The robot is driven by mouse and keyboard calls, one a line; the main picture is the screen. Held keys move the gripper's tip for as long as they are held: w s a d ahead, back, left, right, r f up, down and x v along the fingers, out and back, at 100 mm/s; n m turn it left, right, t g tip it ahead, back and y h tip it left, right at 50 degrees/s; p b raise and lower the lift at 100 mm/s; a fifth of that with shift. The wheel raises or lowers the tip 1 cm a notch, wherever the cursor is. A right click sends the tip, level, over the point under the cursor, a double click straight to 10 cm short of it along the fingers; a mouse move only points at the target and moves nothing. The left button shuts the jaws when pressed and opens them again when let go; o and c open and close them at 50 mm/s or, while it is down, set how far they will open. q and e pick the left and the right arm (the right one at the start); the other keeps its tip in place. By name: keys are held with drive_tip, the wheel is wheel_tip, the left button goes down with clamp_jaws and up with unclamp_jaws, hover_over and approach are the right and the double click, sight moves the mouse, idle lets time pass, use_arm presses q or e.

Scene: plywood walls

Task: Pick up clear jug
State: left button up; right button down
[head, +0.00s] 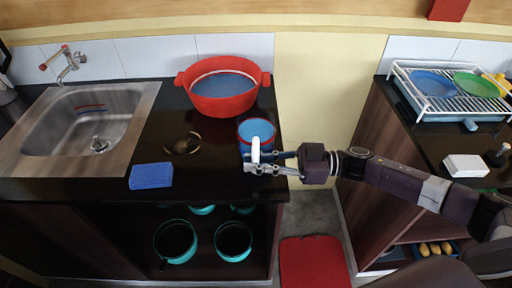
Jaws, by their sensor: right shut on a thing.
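A jug-like vessel (264,131) with a blue body and a white upright handle stands near the right end of the left counter; it looks blue rather than clear. My right gripper (252,162) reaches in from the right at the counter's front edge. Its fingers are closed at the white handle, on the near side of the vessel. The fingers hide the lower part of the vessel, so I cannot tell whether its base touches the counter. My left gripper is not in view.
A red pot (224,103) stands behind the vessel. A blue sponge (151,176) and a small round see-through item (183,143) lie left of it, beside the sink (80,118). A dish rack (450,100) stands on the right counter. Teal pots sit on the shelf below.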

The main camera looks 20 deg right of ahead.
drive_tip(key=shift+w+r, duration=0.1)
drive_tip(key=shift+r, duration=0.2)
